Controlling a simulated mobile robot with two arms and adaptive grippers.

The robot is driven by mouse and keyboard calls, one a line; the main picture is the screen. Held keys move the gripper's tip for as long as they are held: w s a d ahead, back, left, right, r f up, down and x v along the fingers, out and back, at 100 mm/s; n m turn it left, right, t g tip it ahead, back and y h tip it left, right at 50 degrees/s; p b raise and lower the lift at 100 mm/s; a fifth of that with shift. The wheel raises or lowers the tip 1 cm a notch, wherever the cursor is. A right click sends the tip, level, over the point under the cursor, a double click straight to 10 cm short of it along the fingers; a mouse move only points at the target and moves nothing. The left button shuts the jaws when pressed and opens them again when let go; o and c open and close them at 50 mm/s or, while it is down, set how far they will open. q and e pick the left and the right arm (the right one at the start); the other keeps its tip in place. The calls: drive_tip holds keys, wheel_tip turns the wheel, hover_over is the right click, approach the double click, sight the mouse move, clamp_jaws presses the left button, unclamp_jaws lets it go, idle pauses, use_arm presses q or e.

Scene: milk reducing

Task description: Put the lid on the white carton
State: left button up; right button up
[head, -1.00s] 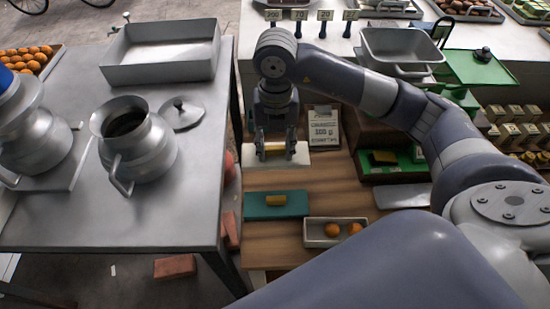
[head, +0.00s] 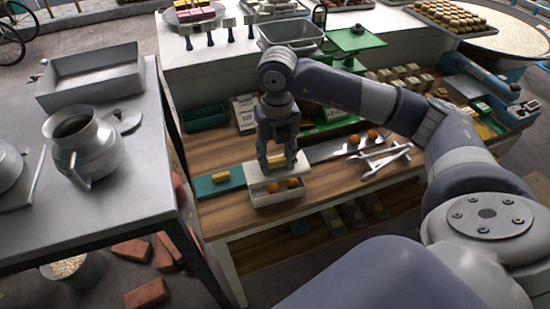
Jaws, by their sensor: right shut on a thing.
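The white carton (head: 277,200) is a low open tray near the front edge of the wooden counter, with two orange fruits (head: 292,183) showing inside. My right gripper (head: 277,167) points down just behind and above the carton. It is shut on the yellowish grip of a white slab-like lid (head: 302,162). The lid shows on both sides of the fingers at the carton's far side and overlaps it in the picture. I cannot tell whether lid and carton touch. My left gripper is not in view.
Two more oranges (head: 354,139) and silvery tools (head: 385,160) lie to the right. A metal table (head: 110,205) with a jug (head: 85,150) stands at the left.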

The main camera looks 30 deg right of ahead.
drive_tip(key=shift+f, duration=0.5)
drive_tip(key=shift+f+b, duration=0.35)
drive_tip(key=shift+b, duration=0.05)
wheel_tip(320, 180, down, 3)
drive_tip(key=shift+s+f+b, duration=0.1)
drive_tip(key=shift+f+b, duration=0.05)
drive_tip(key=shift+b, duration=1.1)
use_arm(q)
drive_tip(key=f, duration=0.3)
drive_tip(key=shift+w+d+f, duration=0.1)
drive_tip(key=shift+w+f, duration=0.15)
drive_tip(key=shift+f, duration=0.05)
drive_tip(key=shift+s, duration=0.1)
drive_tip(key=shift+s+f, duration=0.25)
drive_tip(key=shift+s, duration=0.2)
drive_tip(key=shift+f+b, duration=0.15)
drive_tip(key=shift+b, duration=0.25)
use_arm(e)
drive_tip(key=shift+f, duration=0.1)
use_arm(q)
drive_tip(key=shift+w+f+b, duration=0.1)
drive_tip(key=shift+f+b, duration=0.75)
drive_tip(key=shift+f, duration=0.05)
use_arm(e)
drive_tip(key=shift+f, duration=0.75)
